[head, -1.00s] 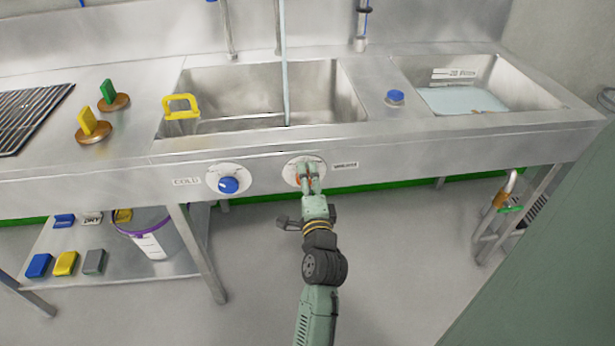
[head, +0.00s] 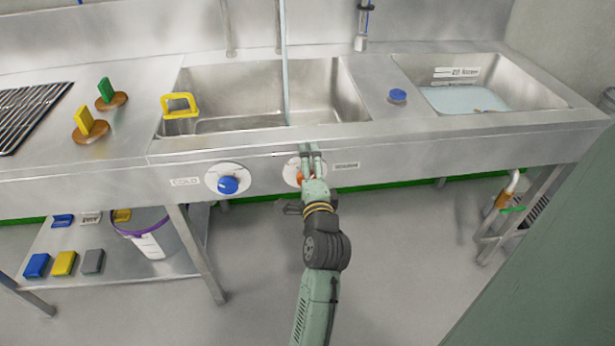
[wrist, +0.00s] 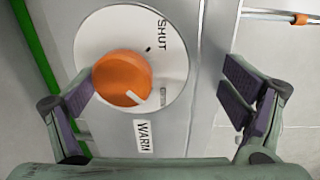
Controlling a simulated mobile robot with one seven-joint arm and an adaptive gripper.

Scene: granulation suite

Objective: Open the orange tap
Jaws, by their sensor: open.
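The orange tap is a round knob (wrist: 122,78) on a white dial plate (wrist: 105,32) set in the sink's front panel. In the wrist view its white pointer mark faces lower right, towards a small label I cannot read clearly; "SHUT" is printed at the plate's upper right. A "WARM" label (wrist: 144,137) is beside it. In the head view the knob (head: 300,176) is partly hidden by my gripper (head: 310,150). My gripper (wrist: 160,92) is open and empty. Its left finger overlaps the knob's edge in view; contact is unclear. The right finger is well clear of it.
A blue COLD knob (head: 228,185) is left of the orange one. A pale stream (head: 285,70) falls into the middle basin (head: 240,80). A yellow handle (head: 180,101) stands at that basin's left edge. A shelf (head: 130,265) with a bucket is below left. Floor is open below right.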

